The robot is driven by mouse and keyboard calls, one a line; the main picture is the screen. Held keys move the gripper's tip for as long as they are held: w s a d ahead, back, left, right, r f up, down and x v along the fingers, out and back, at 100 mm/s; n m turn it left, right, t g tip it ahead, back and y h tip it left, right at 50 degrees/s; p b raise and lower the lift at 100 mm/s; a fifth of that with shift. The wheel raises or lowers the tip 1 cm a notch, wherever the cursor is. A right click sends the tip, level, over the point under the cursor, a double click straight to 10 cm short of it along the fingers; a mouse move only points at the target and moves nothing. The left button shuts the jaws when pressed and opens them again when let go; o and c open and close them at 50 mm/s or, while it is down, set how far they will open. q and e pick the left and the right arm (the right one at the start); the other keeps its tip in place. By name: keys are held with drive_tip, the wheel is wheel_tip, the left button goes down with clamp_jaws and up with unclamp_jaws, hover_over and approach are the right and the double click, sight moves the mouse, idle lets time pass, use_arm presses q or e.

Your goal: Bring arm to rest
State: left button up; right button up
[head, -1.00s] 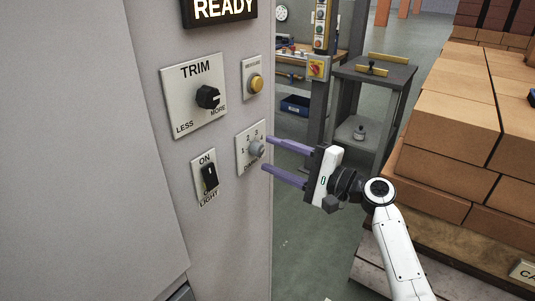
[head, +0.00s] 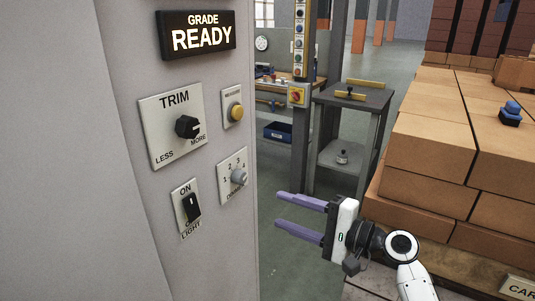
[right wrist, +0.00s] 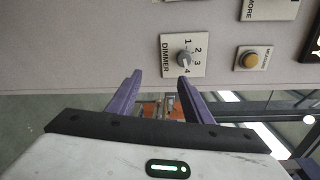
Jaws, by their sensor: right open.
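My right gripper (head: 303,219) is open and empty, with its two purple fingers apart in the air to the right of the grey control cabinet. Its fingers also show in the right wrist view (right wrist: 157,85), with nothing between them but background. The numbered dimmer knob (head: 238,176) is up and left of the fingers and apart from them; it also shows in the right wrist view (right wrist: 184,58). My left gripper is not in view.
The cabinet (head: 120,225) also carries a trim knob (head: 187,127), a yellow button (head: 236,112), a light switch (head: 192,207) and a lit sign (head: 198,34). A grey stand (head: 352,100) is behind. Open floor (head: 285,265) lies between.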

drive_tip(key=s+d+f+n+h, duration=0.15)
drive_tip(key=s+f, duration=0.25)
drive_tip(key=f, duration=0.4)
drive_tip(key=s+d+f+n+g+h, duration=0.1)
drive_tip(key=s+f+h, duration=0.25)
drive_tip(key=f, duration=0.35)
drive_tip(key=s+d+f+n+h, duration=0.15)
drive_tip(key=s+f, duration=0.25)
drive_tip(key=f, duration=0.4)
drive_tip(key=s+d+f+n+h, duration=0.2)
drive_tip(key=s+f+n, duration=0.2)
drive_tip(key=s, duration=0.6)
drive_tip(key=s+d+f+n+g+h, duration=0.1)
drive_tip(key=s+f+n, duration=0.3)
drive_tip(key=s, duration=0.6)
drive_tip(key=shift+s+d+f+h, duration=0.15)
drive_tip(key=shift+d+f+h, duration=0.35)
drive_tip(key=shift+f+h, duration=0.15)
